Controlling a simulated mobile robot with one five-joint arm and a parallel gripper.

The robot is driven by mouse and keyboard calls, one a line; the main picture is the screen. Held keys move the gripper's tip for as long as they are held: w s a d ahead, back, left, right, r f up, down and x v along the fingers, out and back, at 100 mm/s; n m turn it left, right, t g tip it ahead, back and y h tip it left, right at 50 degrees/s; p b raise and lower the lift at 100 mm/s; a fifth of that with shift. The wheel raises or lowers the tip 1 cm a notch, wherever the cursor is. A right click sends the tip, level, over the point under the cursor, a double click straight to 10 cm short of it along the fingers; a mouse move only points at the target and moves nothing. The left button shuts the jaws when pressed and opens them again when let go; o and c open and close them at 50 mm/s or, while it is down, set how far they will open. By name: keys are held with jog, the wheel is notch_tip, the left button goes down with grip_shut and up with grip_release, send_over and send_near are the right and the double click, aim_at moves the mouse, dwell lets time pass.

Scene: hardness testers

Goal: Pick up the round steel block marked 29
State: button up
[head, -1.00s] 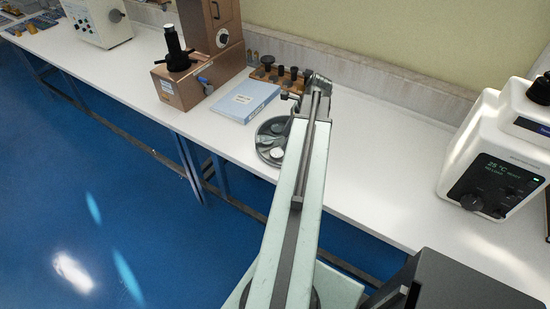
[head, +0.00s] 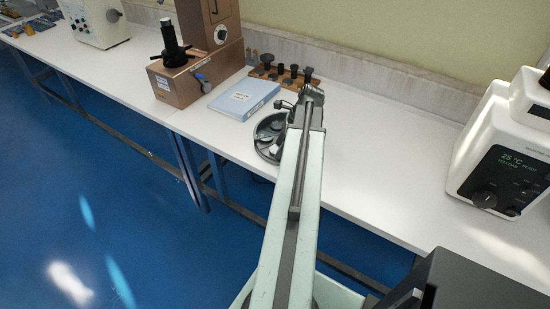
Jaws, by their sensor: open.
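A round dark tray (head: 258,147) lies on the white bench, left of the end of my arm. Pale and grey round pieces sit in it, too small to read, so I cannot tell which is the steel block marked 29. My arm covers the tray's right part. My gripper (head: 292,108) is at the far end of the arm, by the tray's upper right edge. It is open, with its fingers small and partly hidden, and I see nothing held.
A blue book (head: 243,98) lies left of the tray. A wooden rack (head: 284,80) with dark pieces stands behind it. A copper-coloured tester (head: 182,82) stands at the left, a white device (head: 500,145) at the right. The bench between arm and white device is clear.

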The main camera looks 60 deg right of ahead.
jog(key=shift+r, duration=0.1)
grip_shut()
notch_tip(320, 180, up, 4)
jog(key=p, duration=0.4)
jog(key=shift+r, duration=0.2)
jog(key=w+a, duration=0.1)
jog(key=a, duration=0.4)
jog(key=w+a, duration=0.1)
jog(key=a, duration=0.1)
jog(key=shift+w+a, duration=0.25)
jog(key=shift+w, duration=0.1)
jog(key=shift+d, duration=0.1)
